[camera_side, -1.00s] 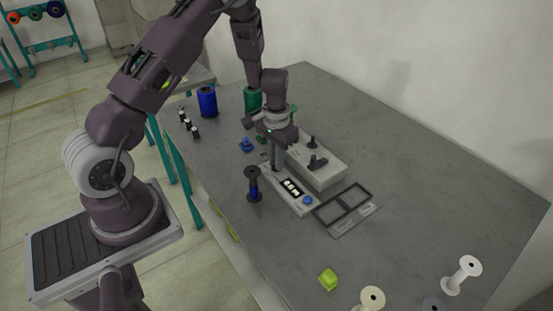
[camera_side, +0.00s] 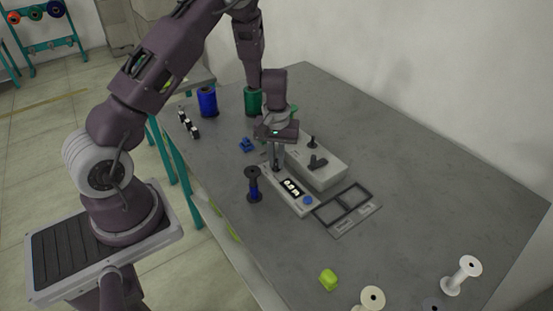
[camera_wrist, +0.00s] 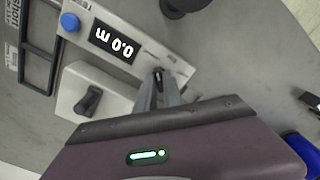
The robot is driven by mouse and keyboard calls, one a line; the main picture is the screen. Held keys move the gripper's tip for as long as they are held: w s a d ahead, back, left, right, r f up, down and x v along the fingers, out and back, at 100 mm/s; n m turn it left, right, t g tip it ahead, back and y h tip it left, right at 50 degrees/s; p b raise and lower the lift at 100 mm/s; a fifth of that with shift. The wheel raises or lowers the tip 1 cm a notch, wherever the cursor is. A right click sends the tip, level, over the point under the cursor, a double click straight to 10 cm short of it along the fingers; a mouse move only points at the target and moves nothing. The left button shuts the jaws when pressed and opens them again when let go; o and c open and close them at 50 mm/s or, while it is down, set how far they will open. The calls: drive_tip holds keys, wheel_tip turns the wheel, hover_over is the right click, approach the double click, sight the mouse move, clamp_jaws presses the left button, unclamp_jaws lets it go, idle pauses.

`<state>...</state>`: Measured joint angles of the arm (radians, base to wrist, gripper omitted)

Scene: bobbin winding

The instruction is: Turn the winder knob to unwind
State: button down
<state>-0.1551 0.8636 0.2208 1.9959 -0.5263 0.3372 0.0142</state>
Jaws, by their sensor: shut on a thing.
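The winder is a light grey box (camera_side: 325,172) with a low front panel (camera_side: 303,210). The panel carries a black display (camera_wrist: 114,44) that reads 0.0 m, upside down in the wrist view, and a blue button (camera_wrist: 70,22). The small black winder knob (camera_wrist: 158,74) sits at the panel's other end. My gripper (camera_side: 276,169) points down over that end. In the wrist view its fingers (camera_wrist: 159,84) are shut on the knob and partly hide it. A dark bobbin with blue thread (camera_side: 254,187) stands upright beside the panel.
A black lever (camera_side: 317,162) and a short spindle (camera_side: 312,142) stand on the box. A dark two-opening frame (camera_side: 342,205) lies by the winder. Blue (camera_side: 207,102) and green (camera_side: 253,101) spools stand behind. A yellow-green block (camera_side: 328,279) lies in front.

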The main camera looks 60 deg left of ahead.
sight(276, 162)
idle(0.4)
drive_tip(key=c, duration=1.5)
unclamp_jaws()
drive_tip(key=shift+r, duration=0.15)
wheel_tip(276, 162, up, 7)
drive_tip(key=shift+f, duration=0.1)
